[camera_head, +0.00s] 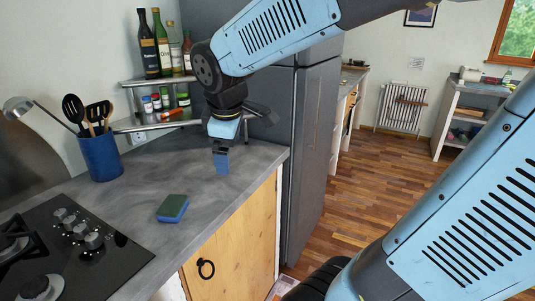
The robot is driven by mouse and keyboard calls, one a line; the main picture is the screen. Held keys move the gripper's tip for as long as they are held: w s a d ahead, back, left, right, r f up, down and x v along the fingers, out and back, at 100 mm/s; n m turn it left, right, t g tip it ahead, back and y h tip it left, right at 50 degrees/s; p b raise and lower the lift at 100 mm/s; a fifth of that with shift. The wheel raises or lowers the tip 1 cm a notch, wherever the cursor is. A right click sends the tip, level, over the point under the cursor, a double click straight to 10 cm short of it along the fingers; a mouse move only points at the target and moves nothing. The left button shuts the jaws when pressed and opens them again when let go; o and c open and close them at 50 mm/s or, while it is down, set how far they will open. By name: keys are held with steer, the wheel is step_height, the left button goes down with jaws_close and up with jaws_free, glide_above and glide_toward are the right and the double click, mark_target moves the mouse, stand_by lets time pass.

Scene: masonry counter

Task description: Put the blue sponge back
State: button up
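A sponge (173,208) with a green top and a blue side lies flat on the grey counter, right of the hob. My gripper (222,163) points down over the counter, behind and to the right of this sponge and apart from it. A small blue block-like shape shows at its fingertips. I cannot tell whether it is the fingers or something held, nor whether it touches the counter. The gap between the fingers does not show.
A black hob (110,255) with knobs is at the front left. A blue utensil pot (101,157) stands at the wall. A corner shelf (140,124) holds jars and bottles behind my gripper. A dark fridge (305,150) stands right of the counter. The counter's middle is clear.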

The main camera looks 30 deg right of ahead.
steer(key=s+d+r+m+t+y, duration=0.1)
steer(key=s+d+m, duration=0.3)
steer(key=s+m, duration=0.5)
steer(key=shift+s+d+r+m, duration=0.35)
steer(key=shift+s+r+m, duration=0.05)
steer(key=shift+m, duration=0.7)
